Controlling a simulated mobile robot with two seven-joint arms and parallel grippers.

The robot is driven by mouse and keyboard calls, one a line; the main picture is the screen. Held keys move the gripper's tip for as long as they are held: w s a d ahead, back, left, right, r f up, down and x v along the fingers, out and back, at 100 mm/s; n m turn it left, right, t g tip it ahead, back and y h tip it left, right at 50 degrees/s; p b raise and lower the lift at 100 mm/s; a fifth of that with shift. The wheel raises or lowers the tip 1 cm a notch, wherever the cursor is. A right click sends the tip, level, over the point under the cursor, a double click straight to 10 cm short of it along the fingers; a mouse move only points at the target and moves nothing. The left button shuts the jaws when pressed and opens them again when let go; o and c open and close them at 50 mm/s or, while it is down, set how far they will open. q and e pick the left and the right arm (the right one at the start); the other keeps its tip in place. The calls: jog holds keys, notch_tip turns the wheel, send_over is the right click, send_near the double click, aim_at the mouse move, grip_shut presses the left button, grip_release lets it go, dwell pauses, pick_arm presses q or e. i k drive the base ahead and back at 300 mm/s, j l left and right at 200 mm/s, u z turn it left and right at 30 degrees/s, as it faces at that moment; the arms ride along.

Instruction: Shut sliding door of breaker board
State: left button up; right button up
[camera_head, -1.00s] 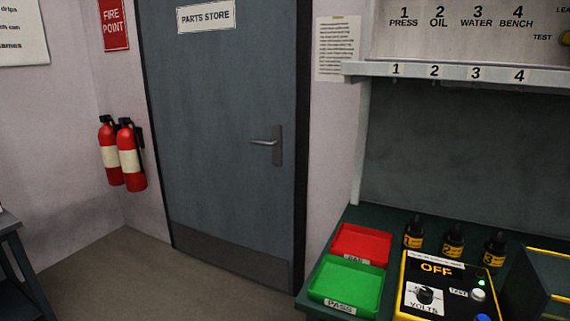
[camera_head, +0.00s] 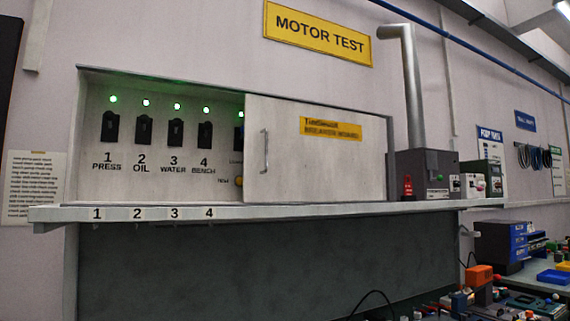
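The breaker board (camera_head: 100,92) is set in a wall cabinet above a shelf. Its sliding door (camera_head: 300,165) is a pale panel with a vertical bar handle (camera_head: 265,151) near its left edge and a yellow label. The door covers the right part of the board. The left part is open and shows breakers (camera_head: 143,130) marked 1 PRESS, 2 OIL, 3 WATER and 4 BENCH, each under a lit green lamp. A further breaker and a yellow button (camera_head: 239,181) show at the door's left edge, partly covered. Neither gripper is in view.
A shelf ledge (camera_head: 330,208) numbered 1 to 4 runs below the board. A grey box with a pipe (camera_head: 420,172) stands right of it. A cluttered bench (camera_head: 500,300) lies at lower right. The space before the board is clear.

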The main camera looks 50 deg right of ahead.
aim_at(294, 151)
jog(key=z, duration=1.85)
jog(key=i+l+z, duration=0.2)
jog(key=i+l, duration=0.2)
jog(key=i+l+z, duration=0.25)
jog(key=i+l, duration=0.25)
jog(key=i+l+z, duration=0.2)
jog(key=i+l, duration=0.15)
jog(key=i+l+z, duration=0.2)
jog(key=i, duration=0.4)
